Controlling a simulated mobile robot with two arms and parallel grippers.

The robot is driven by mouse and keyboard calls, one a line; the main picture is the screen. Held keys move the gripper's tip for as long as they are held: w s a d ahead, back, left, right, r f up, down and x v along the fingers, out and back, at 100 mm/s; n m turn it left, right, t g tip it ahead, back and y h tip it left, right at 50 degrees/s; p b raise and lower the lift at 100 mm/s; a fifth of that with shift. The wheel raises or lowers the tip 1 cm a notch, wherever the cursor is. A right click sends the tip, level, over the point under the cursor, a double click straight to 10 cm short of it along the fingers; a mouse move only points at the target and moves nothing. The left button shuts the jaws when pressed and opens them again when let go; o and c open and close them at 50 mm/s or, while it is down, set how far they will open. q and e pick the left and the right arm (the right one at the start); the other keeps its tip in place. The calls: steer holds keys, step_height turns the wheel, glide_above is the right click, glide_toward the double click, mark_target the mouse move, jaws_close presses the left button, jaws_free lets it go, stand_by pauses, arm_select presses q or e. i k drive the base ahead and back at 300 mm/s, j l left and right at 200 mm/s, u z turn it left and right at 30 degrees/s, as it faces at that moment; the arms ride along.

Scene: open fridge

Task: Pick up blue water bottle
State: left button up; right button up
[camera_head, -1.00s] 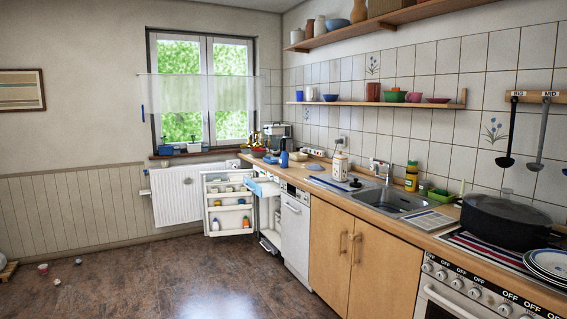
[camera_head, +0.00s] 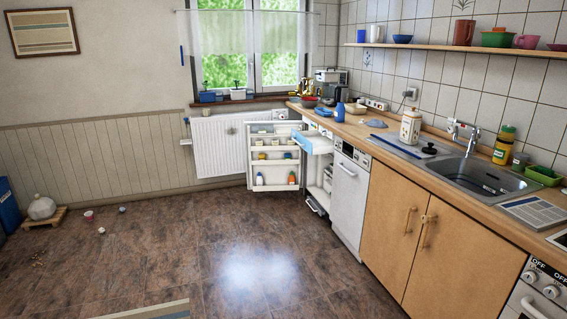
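Much of the fridge inside is hidden. Neither of my grippers is in view.
Small items, including a cup (camera_head: 89,216), lie on the floor at left. The middle of the brown floor (camera_head: 190,240) is clear.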

mark_target(339, 112)
steer(key=i, duration=2.45)
steer(key=i+z, duration=0.1)
steer(key=i, duration=0.75)
steer(key=i+j, duration=0.15)
steer(key=i, duration=0.7)
steer(key=i+j+z, duration=0.15)
steer(key=i, duration=0.65)
